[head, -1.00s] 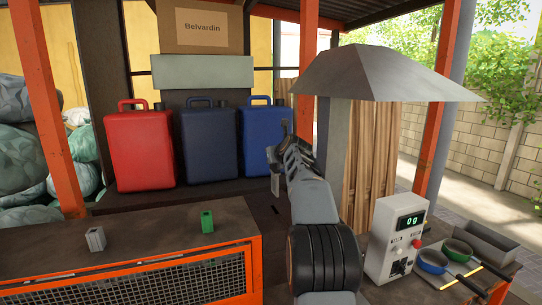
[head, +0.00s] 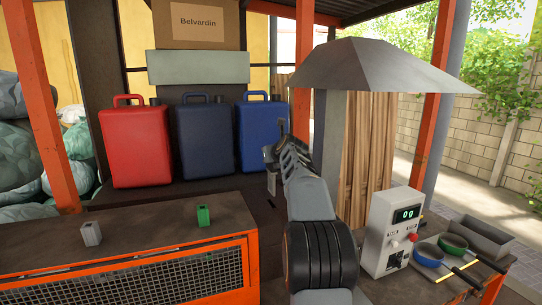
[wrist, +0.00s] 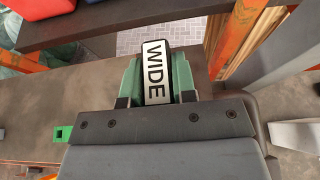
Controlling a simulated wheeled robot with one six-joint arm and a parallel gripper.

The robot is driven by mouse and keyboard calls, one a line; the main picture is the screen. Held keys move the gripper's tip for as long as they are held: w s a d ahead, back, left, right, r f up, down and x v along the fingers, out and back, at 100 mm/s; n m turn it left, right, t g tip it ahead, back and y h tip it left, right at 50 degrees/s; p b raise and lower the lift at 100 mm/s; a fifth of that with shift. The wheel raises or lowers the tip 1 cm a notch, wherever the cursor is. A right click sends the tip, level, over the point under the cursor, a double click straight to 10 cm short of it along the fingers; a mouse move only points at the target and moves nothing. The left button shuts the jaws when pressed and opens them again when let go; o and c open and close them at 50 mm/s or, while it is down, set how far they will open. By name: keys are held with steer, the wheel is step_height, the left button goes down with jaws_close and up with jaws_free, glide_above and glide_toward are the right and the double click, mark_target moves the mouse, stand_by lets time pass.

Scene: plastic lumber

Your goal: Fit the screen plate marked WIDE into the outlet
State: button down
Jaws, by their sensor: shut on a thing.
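The screen plate marked WIDE (wrist: 155,72) is in my gripper (wrist: 157,88), its white label with black letters facing the wrist camera. The green finger pads press on it from both sides, so the gripper is shut on it. In the head view my gripper (head: 271,155) is at the end of my outstretched arm, in front of the blue cans and above the dark surface. A small pale piece shows below it, perhaps part of the plate. I cannot clearly make out the outlet; my arm hides part of that area.
A grey block (head: 91,234) and a green block (head: 203,215) stand on the bench (head: 140,232) at left. A red can (head: 134,147) and two blue cans stand behind. A scale box (head: 393,232) and pans are at right, below a grey hood (head: 375,68).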

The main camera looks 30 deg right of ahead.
mark_target(274, 186)
steer(key=shift+f+b, duration=3.75)
steer(key=shift+f, duration=2.1)
steer(key=c, duration=0.8)
jaws_free()
steer(key=shift+f, duration=0.1)
steer(key=shift+c, duration=0.2)
